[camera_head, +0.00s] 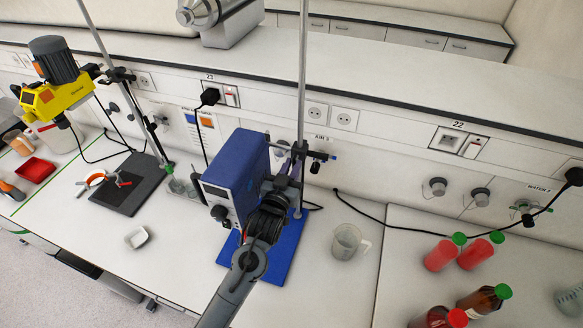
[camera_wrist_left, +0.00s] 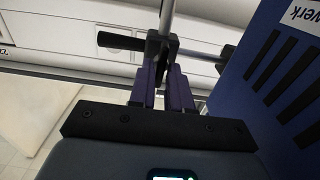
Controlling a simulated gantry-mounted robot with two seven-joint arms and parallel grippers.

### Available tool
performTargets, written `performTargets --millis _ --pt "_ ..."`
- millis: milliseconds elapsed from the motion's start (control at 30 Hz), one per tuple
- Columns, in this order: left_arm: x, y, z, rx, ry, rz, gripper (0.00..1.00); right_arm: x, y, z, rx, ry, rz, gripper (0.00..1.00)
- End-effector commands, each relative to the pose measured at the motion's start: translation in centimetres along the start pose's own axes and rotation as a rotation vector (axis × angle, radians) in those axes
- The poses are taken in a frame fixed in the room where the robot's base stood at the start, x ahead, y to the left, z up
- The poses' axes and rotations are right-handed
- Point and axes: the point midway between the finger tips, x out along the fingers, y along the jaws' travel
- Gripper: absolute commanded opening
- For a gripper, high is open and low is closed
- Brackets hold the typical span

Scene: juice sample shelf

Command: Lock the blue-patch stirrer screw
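The blue stirrer motor (camera_head: 236,175) is mounted on an upright metal rod (camera_head: 302,75) over a blue base plate (camera_head: 278,258). A black clamp (camera_head: 299,152) with a screw joins it to the rod. My left gripper (camera_head: 294,166) is at this clamp, just right of the motor. In the left wrist view, its two purple fingers (camera_wrist_left: 162,82) reach up to the black clamp (camera_wrist_left: 160,46), with a narrow gap between them. A black handle (camera_wrist_left: 121,41) sticks out left of the clamp. I cannot tell whether the fingers grip the screw. My right gripper is not in view.
A clear beaker (camera_head: 346,243) stands right of the blue plate. Red bottles with green caps (camera_head: 445,252) stand farther right. A yellow stirrer (camera_head: 56,93) over a dark plate (camera_head: 129,184) is at left. A small white dish (camera_head: 137,238) sits on the open bench.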

Motion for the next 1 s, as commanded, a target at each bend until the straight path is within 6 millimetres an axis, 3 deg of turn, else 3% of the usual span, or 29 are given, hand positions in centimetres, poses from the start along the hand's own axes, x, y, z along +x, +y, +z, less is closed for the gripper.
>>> performTargets --millis 467,1000 --pt "0.00 0.00 -0.04 0.051 0.000 0.000 0.00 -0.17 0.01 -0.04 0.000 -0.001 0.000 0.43" --pt "0.00 0.19 0.02 0.422 -0.001 0.001 0.00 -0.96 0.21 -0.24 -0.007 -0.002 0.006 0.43"
